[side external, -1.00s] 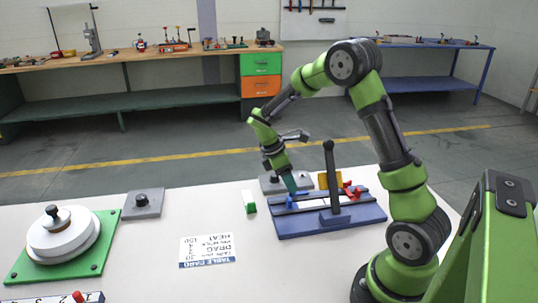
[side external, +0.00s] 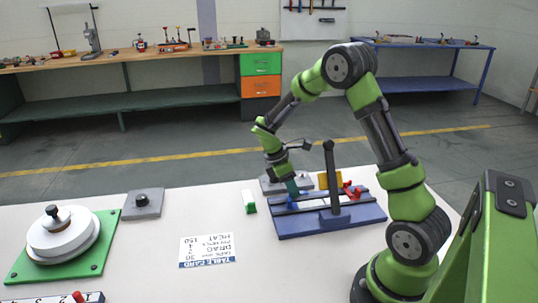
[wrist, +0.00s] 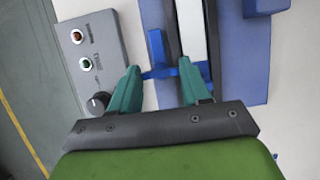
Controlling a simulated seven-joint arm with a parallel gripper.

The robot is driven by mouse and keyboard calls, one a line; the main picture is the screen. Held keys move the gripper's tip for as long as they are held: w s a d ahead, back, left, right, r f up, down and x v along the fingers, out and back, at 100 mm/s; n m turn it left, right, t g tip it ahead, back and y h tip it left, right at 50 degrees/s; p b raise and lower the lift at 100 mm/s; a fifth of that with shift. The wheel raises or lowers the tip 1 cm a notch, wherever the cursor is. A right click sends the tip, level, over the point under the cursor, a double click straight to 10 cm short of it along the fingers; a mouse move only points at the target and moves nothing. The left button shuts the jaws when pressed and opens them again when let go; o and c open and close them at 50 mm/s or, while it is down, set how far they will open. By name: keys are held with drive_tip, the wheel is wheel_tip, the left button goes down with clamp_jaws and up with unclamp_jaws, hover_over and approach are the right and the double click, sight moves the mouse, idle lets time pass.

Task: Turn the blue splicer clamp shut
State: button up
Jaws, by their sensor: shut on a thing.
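The blue splicer clamp (wrist: 157,52) is a small blue lever with a crossbar, beside the splicer's pale central channel in the wrist view. In the side external view the blue clamp (side external: 291,204) shows only as a small patch at the left end of the splicer's blue base (side external: 325,226). My gripper (wrist: 159,68) has its two teal fingers on either side of the clamp's crossbar and is shut on it. In the side external view my gripper (side external: 292,188) points down at that end of the splicer, and its fingers partly hide the clamp.
The splicer carries a tall black lever (side external: 330,165), a yellow block (side external: 324,181) and a red clamp (side external: 350,191). A grey control box (wrist: 92,60) with a black knob lies close to my left finger. A green-and-white block (side external: 249,201) lies left of the splicer.

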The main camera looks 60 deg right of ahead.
drive_tip(key=shift+m, duration=0.3)
drive_tip(key=m+g+y, duration=0.1)
drive_tip(key=m, duration=0.2)
drive_tip(key=shift+w+d+m, duration=0.1)
drive_tip(key=shift+m, duration=0.3)
drive_tip(key=m+y, duration=0.2)
drive_tip(key=m, duration=0.2)
drive_tip(key=shift+d+m, duration=0.1)
drive_tip(key=shift+m, duration=0.2)
drive_tip(key=m, duration=0.2)
drive_tip(key=m+y, duration=0.1)
drive_tip(key=m, duration=0.1)
drive_tip(key=shift+d+y, duration=0.15)
drive_tip(key=shift+y, duration=0.15)
drive_tip(key=shift+m+t+y, duration=0.5)
drive_tip(key=shift+m+y, duration=0.3)
drive_tip(key=shift+m, duration=1.6)
drive_tip(key=o, duration=0.8)
drive_tip(key=v, duration=1.7)
drive_tip(key=shift+d, duration=0.1)
